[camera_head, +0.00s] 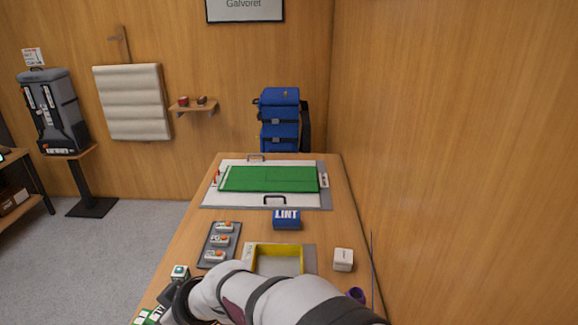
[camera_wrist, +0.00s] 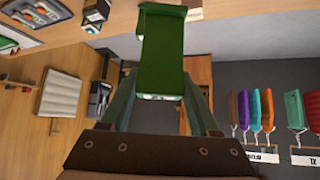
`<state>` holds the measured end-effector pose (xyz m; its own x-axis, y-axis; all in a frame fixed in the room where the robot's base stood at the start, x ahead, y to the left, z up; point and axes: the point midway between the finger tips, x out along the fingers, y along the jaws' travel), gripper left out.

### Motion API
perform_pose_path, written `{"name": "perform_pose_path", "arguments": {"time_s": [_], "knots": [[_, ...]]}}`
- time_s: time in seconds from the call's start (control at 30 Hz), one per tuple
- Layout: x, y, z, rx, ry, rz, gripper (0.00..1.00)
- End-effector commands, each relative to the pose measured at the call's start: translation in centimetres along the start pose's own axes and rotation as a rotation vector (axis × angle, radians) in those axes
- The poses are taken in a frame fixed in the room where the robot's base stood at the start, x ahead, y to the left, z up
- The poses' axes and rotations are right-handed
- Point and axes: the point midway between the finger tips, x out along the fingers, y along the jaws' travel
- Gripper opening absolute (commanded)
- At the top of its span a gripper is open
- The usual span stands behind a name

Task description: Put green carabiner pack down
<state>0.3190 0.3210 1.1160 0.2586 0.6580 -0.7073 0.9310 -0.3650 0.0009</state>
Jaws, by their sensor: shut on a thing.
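The green carabiner pack (camera_wrist: 163,45) is a flat green piece in the wrist view. My gripper (camera_wrist: 160,92) is shut on its near end, with a finger on each side. The pack's far end reaches toward the wooden table edge at the top of that view; I cannot tell whether it touches the table. In the head view my arm crosses the front of the table, and my gripper is mostly hidden at the lower left. Green and white pieces (camera_head: 147,316) show beside it there; I cannot tell whether one is the held pack.
The wooden table (camera_head: 335,215) holds a yellow-lined tray (camera_head: 250,258), a dark tray (camera_head: 209,252) with several small items, a blue LINT box (camera_head: 287,219), a white box (camera_head: 343,259) and a green mat (camera_head: 270,179). A small green-topped box (camera_head: 180,271) stands near my gripper. A wall (camera_head: 450,150) bounds the right.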

Motion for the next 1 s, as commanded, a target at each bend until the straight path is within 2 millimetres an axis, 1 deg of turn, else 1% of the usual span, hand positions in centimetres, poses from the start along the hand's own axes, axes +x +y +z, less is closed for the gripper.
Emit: {"name": "perform_pose_path", "arguments": {"time_s": [0.03, 0.07, 0.1, 0.17, 0.2, 0.27, 0.3, 0.4, 0.5, 0.63, 0.8, 0.87, 0.9, 1.0], "knots": [[0.1, 2.1, 0.0, 0.033, 0.000, 0.034, 0.00], [0.1, 3.4, 0.0, 0.056, 0.000, 0.057, 0.00], [0.1, 5.3, 0.0, 0.089, 0.000, 0.090, 0.00], [-0.1, 8.6, 0.2, 0.143, -0.001, 0.145, 0.00], [-0.3, 10.9, 0.4, 0.183, 0.000, 0.185, 0.00], [-0.7, 14.5, 0.9, 0.244, 0.000, 0.247, 0.00], [-1.1, 16.8, 1.3, 0.283, 0.000, 0.286, 0.00], [-2.2, 21.7, 2.4, 0.366, 0.000, 0.371, 0.00], [-3.3, 25.4, 3.5, 0.432, -0.001, 0.436, 0.00], [-4.5, 28.7, 4.7, 0.492, -0.001, 0.496, 0.00], [-5.8, 31.7, 5.9, 0.550, -0.001, 0.552, 0.00], [-6.2, 32.6, 6.3, 0.567, -0.001, 0.569, 0.00], [-6.0, 32.8, 6.8, 0.574, -0.002, 0.572, 0.00], [-4.5, 32.6, 8.1, 0.574, -0.004, 0.570, 0.00]]}}
